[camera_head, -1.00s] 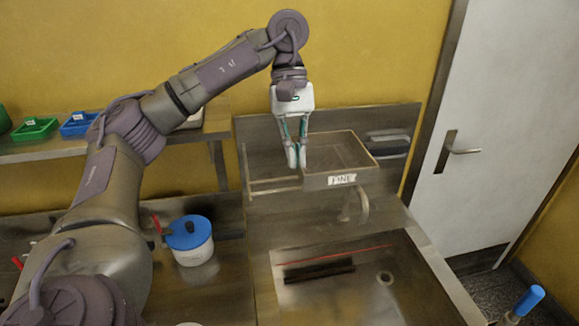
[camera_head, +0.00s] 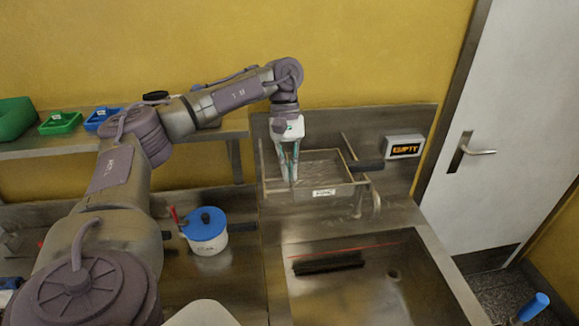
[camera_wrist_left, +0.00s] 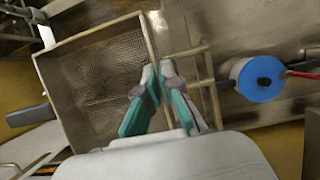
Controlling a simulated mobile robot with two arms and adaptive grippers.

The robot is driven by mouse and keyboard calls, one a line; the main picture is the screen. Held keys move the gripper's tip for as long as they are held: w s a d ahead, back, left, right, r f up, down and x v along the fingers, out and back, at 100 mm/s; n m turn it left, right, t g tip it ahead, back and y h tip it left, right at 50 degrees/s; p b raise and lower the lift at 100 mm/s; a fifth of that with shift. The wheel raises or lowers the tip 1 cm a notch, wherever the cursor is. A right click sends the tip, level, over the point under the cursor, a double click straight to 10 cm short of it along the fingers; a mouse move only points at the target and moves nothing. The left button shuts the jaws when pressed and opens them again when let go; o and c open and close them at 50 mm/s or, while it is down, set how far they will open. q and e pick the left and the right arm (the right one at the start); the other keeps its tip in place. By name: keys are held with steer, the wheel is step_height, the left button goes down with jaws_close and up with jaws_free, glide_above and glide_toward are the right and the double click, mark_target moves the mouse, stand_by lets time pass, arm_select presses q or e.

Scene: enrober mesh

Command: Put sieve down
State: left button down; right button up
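The sieve is a rectangular metal tray with a mesh floor (camera_head: 322,166) and a white label on its front wall. It lies level at the wall rack (camera_head: 275,190) above the sink; whether it bears fully on the rails is unclear. My left gripper (camera_head: 290,176) points down at the sieve's left wall. In the left wrist view, the sieve (camera_wrist_left: 98,75) lies left of the fingers (camera_wrist_left: 158,70), which close on its near wall. The rack rails (camera_wrist_left: 200,82) show just right of that wall. The sieve's dark handle (camera_head: 368,165) points right. My right gripper is out of view.
A white pot with a blue lid (camera_head: 207,228) stands on the counter. Green (camera_head: 60,123) and blue (camera_head: 102,119) trays sit on the shelf.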

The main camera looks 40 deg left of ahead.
arm_select(q)
steer(key=shift+d+f, duration=0.1)
steer(key=shift+f, duration=0.05)
steer(key=c, duration=1.3)
jaws_free()
steer(key=shift+s, duration=0.1)
steer(key=shift+c, duration=0.2)
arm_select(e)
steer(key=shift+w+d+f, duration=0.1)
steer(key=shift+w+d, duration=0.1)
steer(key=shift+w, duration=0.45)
